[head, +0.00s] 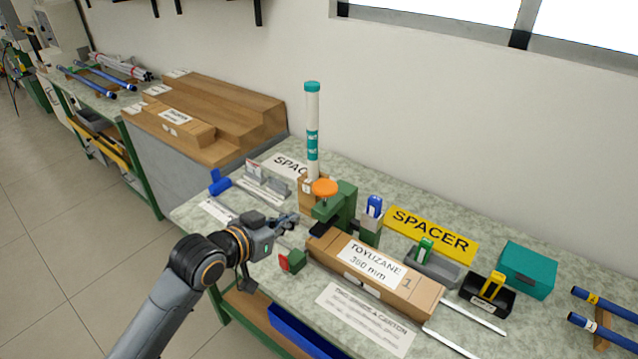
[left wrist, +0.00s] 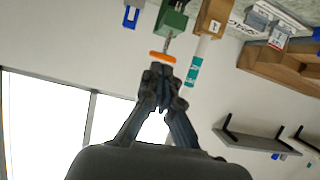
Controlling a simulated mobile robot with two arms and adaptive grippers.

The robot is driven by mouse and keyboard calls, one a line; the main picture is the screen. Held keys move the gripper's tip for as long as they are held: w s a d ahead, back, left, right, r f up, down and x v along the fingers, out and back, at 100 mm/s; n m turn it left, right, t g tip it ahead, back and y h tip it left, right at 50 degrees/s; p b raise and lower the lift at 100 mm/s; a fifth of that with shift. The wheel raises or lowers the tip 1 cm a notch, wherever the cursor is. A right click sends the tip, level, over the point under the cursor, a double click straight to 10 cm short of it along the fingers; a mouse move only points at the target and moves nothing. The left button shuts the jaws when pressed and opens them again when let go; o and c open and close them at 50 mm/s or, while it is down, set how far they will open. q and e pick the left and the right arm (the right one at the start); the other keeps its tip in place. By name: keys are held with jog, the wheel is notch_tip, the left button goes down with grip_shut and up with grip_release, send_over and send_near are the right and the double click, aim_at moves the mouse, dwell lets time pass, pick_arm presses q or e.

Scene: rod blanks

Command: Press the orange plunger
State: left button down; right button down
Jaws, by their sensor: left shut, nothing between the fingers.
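The orange plunger (head: 325,187) is a round flat cap on a short stem above a green press (head: 337,207) on the table. My left gripper (head: 293,220) is shut and empty, to the left of the press and lower in the picture than the cap. In the left wrist view, which is upside down, the plunger (left wrist: 162,57) appears just beyond the closed fingertips (left wrist: 160,72); I cannot tell whether they touch it. The stem and green press (left wrist: 172,20) show behind it. My right gripper is not in view.
A tall white and teal tube (head: 312,130) stands close behind the plunger. A labelled cardboard box (head: 375,275) lies right of the press. A small green and red block (head: 291,262) is near the gripper.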

pick_arm(q)
jog(key=w+r+t+h, duration=0.1)
jog(key=w+r, duration=0.3)
jog(key=r, duration=0.2)
jog(key=shift+w+d+r+m, duration=0.2)
jog(key=shift+w+m, duration=0.1)
jog(key=p, duration=0.3)
send_over(319, 190)
jog(key=shift+s+a+f, duration=0.1)
jog(key=shift+s+f, duration=0.1)
jog(key=shift+f, duration=0.9)
notch_tip(319, 190, down, 3)
jog(key=shift+w+f, duration=0.15)
jog(key=shift+f, duration=0.05)
jog(key=shift+f+p, duration=0.3)
jog(key=shift+f, duration=0.2)
